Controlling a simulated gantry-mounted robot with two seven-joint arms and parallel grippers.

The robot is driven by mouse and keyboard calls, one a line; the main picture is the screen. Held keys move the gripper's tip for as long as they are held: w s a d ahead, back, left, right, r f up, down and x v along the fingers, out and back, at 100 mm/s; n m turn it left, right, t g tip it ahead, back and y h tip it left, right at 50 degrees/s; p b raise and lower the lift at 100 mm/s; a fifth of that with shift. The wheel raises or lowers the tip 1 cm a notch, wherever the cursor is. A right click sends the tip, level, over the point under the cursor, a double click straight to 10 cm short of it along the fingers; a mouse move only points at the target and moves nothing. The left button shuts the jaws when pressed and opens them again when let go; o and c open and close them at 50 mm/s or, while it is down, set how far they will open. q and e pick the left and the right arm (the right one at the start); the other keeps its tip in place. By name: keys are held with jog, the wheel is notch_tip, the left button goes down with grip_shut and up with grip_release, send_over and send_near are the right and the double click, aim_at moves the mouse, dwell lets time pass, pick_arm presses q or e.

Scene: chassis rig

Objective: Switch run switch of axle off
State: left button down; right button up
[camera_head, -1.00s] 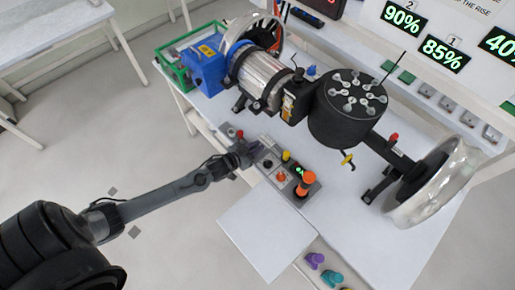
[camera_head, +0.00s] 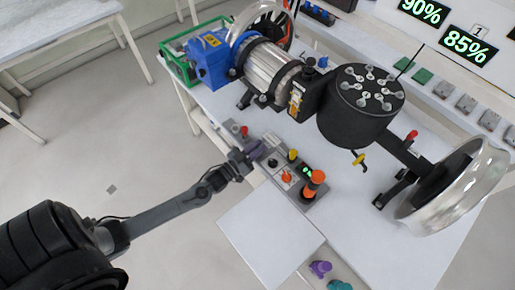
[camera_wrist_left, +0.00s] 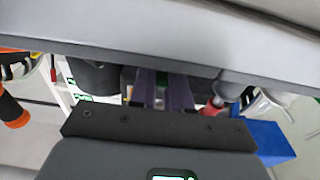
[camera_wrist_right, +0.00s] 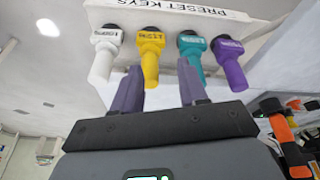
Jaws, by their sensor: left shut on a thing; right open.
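The control panel (camera_head: 262,140) lies along the near edge of the bench below the axle rig. It carries a red knob (camera_head: 244,131), a black knob (camera_head: 272,163), a yellow button (camera_head: 292,155), an orange-red knob (camera_head: 286,176) and a tall orange handle (camera_head: 314,182). My left gripper (camera_head: 254,151) is at the panel between the red and black knobs, shut on a control that its fingers hide. The fingers also show in the left wrist view (camera_wrist_left: 165,90). My right gripper (camera_wrist_right: 160,90) is open and empty, below the preset keys, and is not in the head view.
The axle rig has a blue housing (camera_head: 208,60), a black drum (camera_head: 360,105) and a large wheel (camera_head: 465,185). The preset keys are white (camera_wrist_right: 104,55), yellow (camera_wrist_right: 150,58), teal (camera_wrist_right: 193,55) and purple (camera_wrist_right: 230,65). Open floor lies left of the bench.

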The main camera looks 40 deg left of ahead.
pick_arm(q)
jog(key=shift+r, duration=0.1)
jog(key=c, duration=1.1)
grip_release()
jog(key=s, duration=0.7)
jog(key=s+a+f+p, duration=0.1)
jog(key=s, duration=0.2)
jog(key=shift+s+a+f, duration=0.1)
jog(key=shift+s, duration=0.25)
